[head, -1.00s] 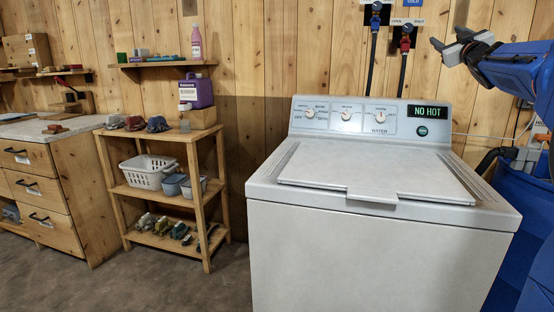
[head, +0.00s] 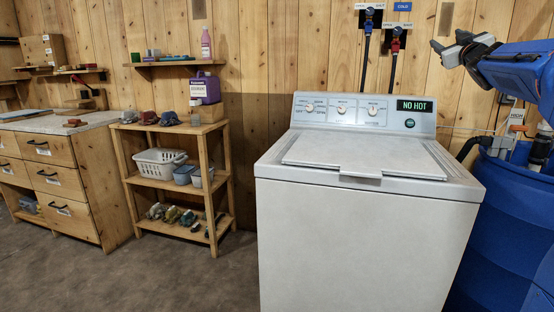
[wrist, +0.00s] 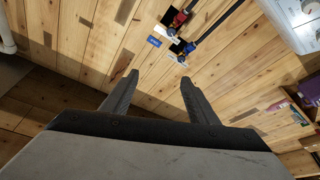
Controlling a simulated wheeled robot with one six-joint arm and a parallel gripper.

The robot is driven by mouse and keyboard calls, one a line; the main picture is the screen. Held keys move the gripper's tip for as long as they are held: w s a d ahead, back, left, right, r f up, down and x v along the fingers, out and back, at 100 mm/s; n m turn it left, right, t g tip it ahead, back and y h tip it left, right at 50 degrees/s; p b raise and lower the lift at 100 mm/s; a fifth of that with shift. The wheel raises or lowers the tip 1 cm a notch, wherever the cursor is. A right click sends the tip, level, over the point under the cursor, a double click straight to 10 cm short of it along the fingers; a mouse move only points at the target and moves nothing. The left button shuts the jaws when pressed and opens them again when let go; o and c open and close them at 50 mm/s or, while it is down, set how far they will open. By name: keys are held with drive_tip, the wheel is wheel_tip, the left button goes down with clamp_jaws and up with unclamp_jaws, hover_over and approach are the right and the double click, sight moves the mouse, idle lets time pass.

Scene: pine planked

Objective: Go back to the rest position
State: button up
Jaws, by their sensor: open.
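My gripper (head: 448,49) is at the upper right of the head view, raised in front of the plank wall. It is open and empty. In the wrist view its two fingers (wrist: 158,92) stand apart with only wall between and beyond them. A white washing machine (head: 360,240) stands in the middle right with its lid (head: 350,156) closed. Its display (head: 415,105) reads "NO HOT". My gripper is above and to the right of the machine and touches nothing.
Two taps, blue (head: 369,26) and red (head: 395,44), with hoses are on the wall behind the machine. A blue barrel (head: 490,240) stands at the right. A wooden shelf unit (head: 205,190) and a drawer cabinet (head: 92,190) stand left. Floor (head: 190,280) in front of them is clear.

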drive_tip(key=s+a+f+m+g+y, duration=0.1)
drive_tip(key=s+a+f+g, duration=0.4)
drive_tip(key=s+f, duration=1.2)
drive_tip(key=s+a+f+m+g, duration=0.1)
drive_tip(key=s+a+f+g, duration=0.5)
drive_tip(key=s+a+f, duration=0.5)
drive_tip(key=s+a+f+m+g+y, duration=0.1)
drive_tip(key=s+a+f+g, duration=0.4)
drive_tip(key=s+f, duration=1.7)
drive_tip(key=a+f+m, duration=0.1)
drive_tip(key=a+f, duration=0.3)
drive_tip(key=f, duration=0.1)
drive_tip(key=shift+s+g+y, duration=0.3)
drive_tip(key=shift+s, duration=0.05)
drive_tip(key=shift+r, duration=0.1)
